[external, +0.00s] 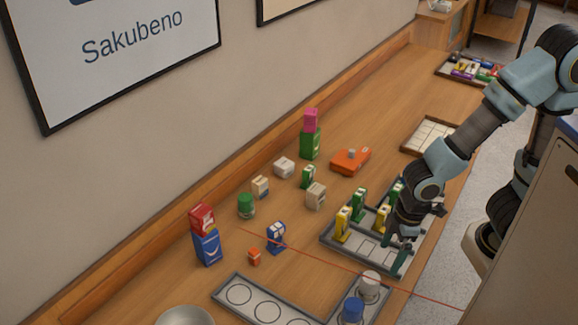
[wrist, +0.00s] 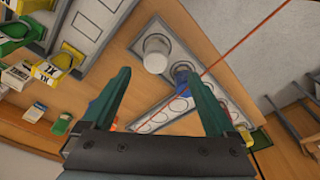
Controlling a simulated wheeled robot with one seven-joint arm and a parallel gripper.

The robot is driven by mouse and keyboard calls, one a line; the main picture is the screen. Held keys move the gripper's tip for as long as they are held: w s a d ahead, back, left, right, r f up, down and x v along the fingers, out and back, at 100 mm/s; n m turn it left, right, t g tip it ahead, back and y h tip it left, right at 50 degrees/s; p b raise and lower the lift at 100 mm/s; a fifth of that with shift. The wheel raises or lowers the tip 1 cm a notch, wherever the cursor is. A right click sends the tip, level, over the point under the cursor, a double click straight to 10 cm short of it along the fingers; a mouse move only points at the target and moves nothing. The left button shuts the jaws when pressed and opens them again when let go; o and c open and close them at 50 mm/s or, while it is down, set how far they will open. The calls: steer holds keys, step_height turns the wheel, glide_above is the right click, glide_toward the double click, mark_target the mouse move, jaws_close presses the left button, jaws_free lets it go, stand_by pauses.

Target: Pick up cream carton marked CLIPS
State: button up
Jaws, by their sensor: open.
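Several cream cartons stand on the wooden counter. In the external view, one cream carton (external: 316,196) is left of the divided tray, another (external: 261,187) is farther left, and a wider pale one (external: 284,167) lies behind them. Their print is too small to read, so I cannot tell which is marked CLIPS. In the wrist view, a cream carton (wrist: 17,76) shows at the left edge with a smaller pale one (wrist: 35,112) below it. My gripper (external: 400,256) is open and empty, pointing down over the divided tray's right part; its fingers also show in the wrist view (wrist: 157,80).
The divided tray (external: 362,252) holds yellow and green cartons close to my gripper. An L-shaped tray (external: 232,291) with circles holds a white jar (external: 370,287) and blue jar (external: 351,311). A red box (external: 202,219) sits on a blue box (external: 208,247). An orange case (external: 350,161) lies behind.

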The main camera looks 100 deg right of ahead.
mark_target(264, 185)
step_height(264, 185, up, 4)
steer(key=w+d+m+t+h+p, duration=0.35)
steer(key=w+d+m+t, duration=0.2)
steer(key=w+d, duration=1.3)
steer(key=w+d+m+t+h+p, duration=0.1)
steer(key=d+m+h, duration=0.15)
steer(key=d, duration=0.65)
steer(key=w+d+m+h+p, duration=0.1)
steer(key=d+h, duration=0.2)
steer(key=d, duration=0.5)
steer(key=shift+h, duration=0.8)
steer(key=d+f, duration=0.1)
steer(key=f, duration=0.3)
steer(key=d+f, duration=0.1)
steer(key=f, duration=0.4)
steer(key=s+d+f, duration=0.1)
steer(key=f, duration=0.4)
steer(key=p+x, duration=0.2)
steer(key=x, duration=0.3)
steer(key=shift+w+d+f, duration=0.15)
steer(key=shift+w+d, duration=0.05)
steer(key=p+x, duration=0.2)
steer(key=x, duration=0.2)
steer(key=shift+d+p, duration=0.25)
steer(key=shift+p, duration=0.15)
steer(key=shift+w+d+f, duration=0.2)
steer(key=shift+w+d, duration=0.05)
steer(key=shift+d, duration=0.05)
